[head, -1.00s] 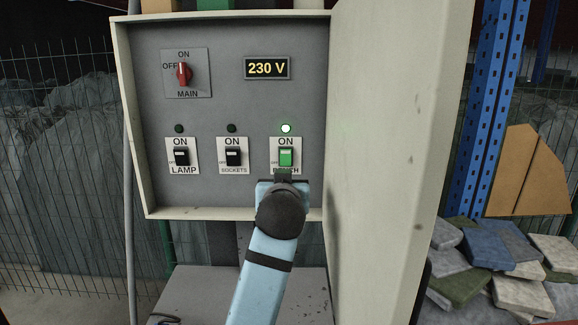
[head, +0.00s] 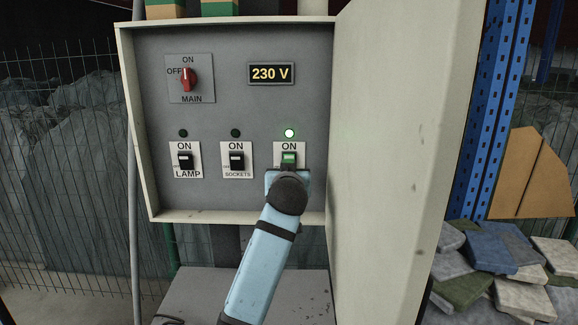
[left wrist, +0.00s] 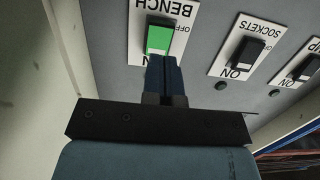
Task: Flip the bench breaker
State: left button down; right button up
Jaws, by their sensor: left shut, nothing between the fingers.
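The breaker panel (head: 208,110) is an open grey box. Its bench breaker (head: 289,158) is a green rocker at the lower right, with a lit green lamp (head: 289,133) above it. My left gripper (head: 287,170) is shut and empty, at the lower part of this breaker, hiding its BENCH label in the head view. In the left wrist view the green rocker (left wrist: 158,40) appears upside down, just beyond the shut fingers (left wrist: 163,75). I cannot tell whether they touch it. My right gripper is in neither view.
The black LAMP (head: 185,160) and SOCKETS (head: 236,161) breakers sit to the left under unlit lamps. The red MAIN switch (head: 189,79) is above, beside a 230 V display (head: 271,74). The open panel door (head: 385,150) stands close on the right.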

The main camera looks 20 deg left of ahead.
pick_arm(q)
jog(key=p+x, duration=0.1)
jog(key=x, duration=0.4)
jog(key=shift+w, duration=0.1)
jog(key=t+b, duration=0.1)
jog(key=b, duration=0.2)
jog(key=t+b, duration=0.1)
jog(key=b, duration=0.3)
jog(key=shift+w+a+y, duration=0.2)
jog(key=shift+y, duration=0.1)
dwell(0.3)
